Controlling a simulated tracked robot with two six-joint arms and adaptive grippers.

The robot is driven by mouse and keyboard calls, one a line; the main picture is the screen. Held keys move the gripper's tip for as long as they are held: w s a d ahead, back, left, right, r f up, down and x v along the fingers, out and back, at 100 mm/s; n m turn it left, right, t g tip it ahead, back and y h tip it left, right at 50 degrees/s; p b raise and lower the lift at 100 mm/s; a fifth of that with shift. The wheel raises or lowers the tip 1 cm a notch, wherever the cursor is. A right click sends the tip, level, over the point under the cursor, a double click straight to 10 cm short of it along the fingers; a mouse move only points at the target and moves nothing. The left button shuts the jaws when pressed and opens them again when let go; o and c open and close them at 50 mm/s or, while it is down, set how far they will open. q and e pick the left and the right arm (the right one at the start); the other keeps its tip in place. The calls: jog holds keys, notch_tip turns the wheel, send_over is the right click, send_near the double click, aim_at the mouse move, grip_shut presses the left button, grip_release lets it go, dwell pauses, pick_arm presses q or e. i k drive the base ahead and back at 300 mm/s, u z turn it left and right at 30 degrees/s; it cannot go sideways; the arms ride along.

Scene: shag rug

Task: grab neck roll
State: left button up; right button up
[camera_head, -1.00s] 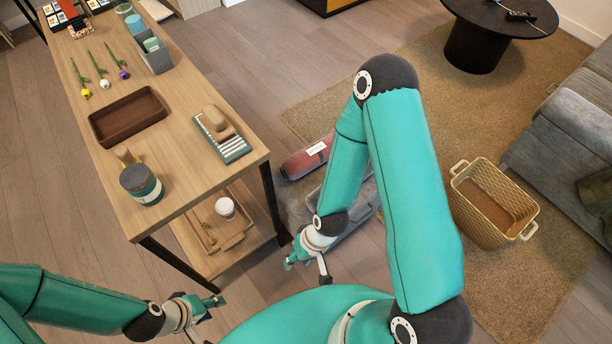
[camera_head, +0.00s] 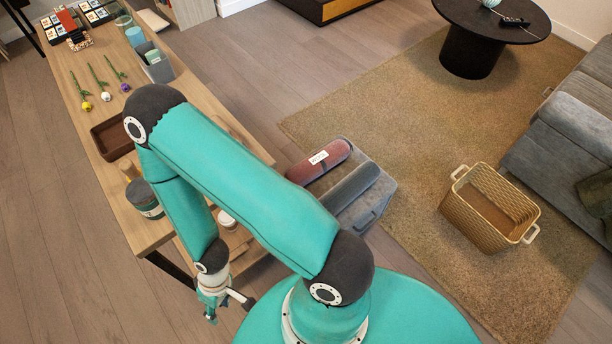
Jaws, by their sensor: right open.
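A dusty-red roll (camera_head: 321,161) with a white label lies on a grey padded piece (camera_head: 376,207) on the floor, at the rug's near-left edge. A dark grey roll (camera_head: 351,187) lies beside it on the same piece. I cannot tell for certain which roll is the neck roll. My right gripper (camera_head: 229,305) is open and empty, low near the table's front end, to the lower left of both rolls and apart from them. My left gripper is out of view.
A wooden table (camera_head: 147,232) with a brown tray (camera_head: 112,137), a jar (camera_head: 145,198) and flowers stands at the left. A wicker basket (camera_head: 487,205) stands on the rug (camera_head: 400,120). A grey sofa (camera_head: 567,130) is at the right. The middle rug is clear.

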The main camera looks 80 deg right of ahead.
aim_at(339, 197)
jog(key=z, duration=0.25)
jog(key=i, duration=0.2)
jog(key=u, duration=0.95)
jog(key=k, duration=2.55)
jog(key=z, duration=0.95)
jog(key=i, duration=1)
jog(key=u, duration=0.05)
